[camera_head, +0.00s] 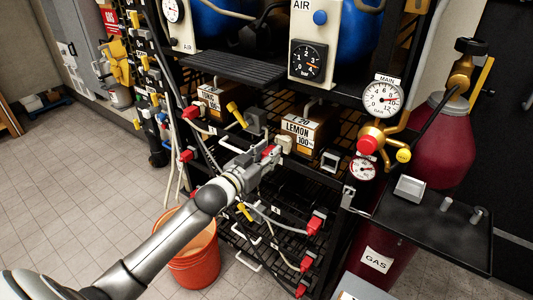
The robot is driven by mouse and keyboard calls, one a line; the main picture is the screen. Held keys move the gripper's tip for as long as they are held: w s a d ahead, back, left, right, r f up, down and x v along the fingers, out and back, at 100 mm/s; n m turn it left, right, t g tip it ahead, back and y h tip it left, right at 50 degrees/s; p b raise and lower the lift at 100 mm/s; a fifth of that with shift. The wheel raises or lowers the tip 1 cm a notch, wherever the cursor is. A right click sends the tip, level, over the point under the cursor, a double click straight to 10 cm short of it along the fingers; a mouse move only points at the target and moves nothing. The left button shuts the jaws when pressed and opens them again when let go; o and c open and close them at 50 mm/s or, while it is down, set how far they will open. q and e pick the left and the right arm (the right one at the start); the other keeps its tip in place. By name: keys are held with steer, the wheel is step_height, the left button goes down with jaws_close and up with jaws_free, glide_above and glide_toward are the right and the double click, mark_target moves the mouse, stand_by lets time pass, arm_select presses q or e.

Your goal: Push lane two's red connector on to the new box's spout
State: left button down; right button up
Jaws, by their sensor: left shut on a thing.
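The LEMON box (315,130) sits on the rack shelf, with a pale spout piece (285,143) at its front left. My left gripper (264,160) reaches in from the lower left and is just in front of this spout. It is shut on a red connector (269,151), of which only a small red part shows between the fingers. The connector is close to the spout; I cannot tell whether they touch. My right gripper is out of view.
Another box (210,98) stands left on the same shelf, with a red connector (187,155) below it. More red connectors (314,225) hang on lower shelves. Yellow levers and hoses crowd the rack front. An orange bucket (193,260) stands below; a black side shelf (440,228) juts out right.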

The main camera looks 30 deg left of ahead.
arm_select(q)
steer(key=shift+r+p, duration=0.1)
steer(key=shift+p, duration=0.25)
stand_by(0.3)
stand_by(0.4)
steer(key=shift+p, duration=0.3)
steer(key=shift+w, duration=0.25)
stand_by(0.6)
steer(key=shift+w+d, duration=0.15)
steer(key=shift+w, duration=0.75)
steer(key=shift+w, duration=0.2)
steer(key=c, duration=1)
jaws_free()
steer(key=shift+s, duration=0.1)
